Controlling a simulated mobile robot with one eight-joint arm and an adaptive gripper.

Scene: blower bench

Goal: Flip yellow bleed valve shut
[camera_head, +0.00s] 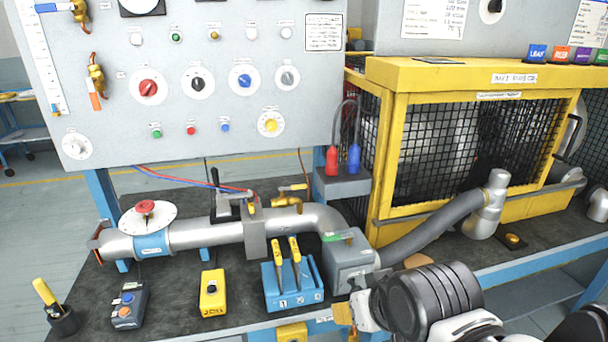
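A brass valve (287,201) with a yellow lever (292,187) stands on top of the grey pipe (215,232), right of the pipe's middle; I take it for the bleed valve. Its lever looks roughly level, in line with the pipe. My gripper (380,287) is at the lower right, in front of the bench, well apart from the valve. Its two tan fingertips show wide apart, with nothing seen between them; my wrist hides part of it.
A blue holder (291,299) with yellow-handled tools and a grey box (350,264) stand between my gripper and the valve. A control panel (190,110) rises behind the pipe. A yellow mesh cage (470,75) fills the right.

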